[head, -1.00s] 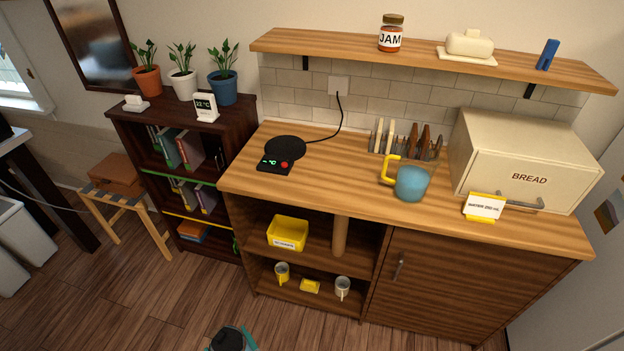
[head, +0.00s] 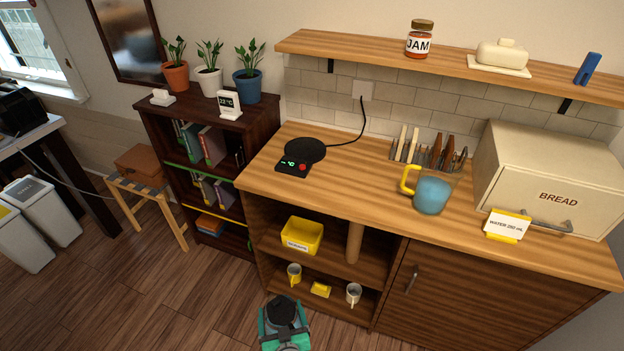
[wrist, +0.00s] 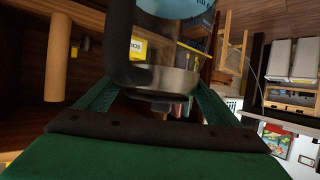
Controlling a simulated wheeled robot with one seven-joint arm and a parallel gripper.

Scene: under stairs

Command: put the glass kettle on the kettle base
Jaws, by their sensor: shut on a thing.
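The glass kettle fills the upper middle of the wrist view, with a black handle (wrist: 122,40), a steel band (wrist: 180,80) and bluish glass cut off at the top edge. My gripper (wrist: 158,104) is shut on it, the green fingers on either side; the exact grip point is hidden. In the head view, teal and black parts (head: 284,325) show at the bottom edge, in front of the cabinet; the kettle is not clearly distinguishable there. The kettle base (head: 305,150) is a black disc with a lit control panel, on the left end of the counter. It is empty.
The wooden counter (head: 352,178) is clear around the base, with a cord behind it. A shelf (head: 445,65) overhangs the back.

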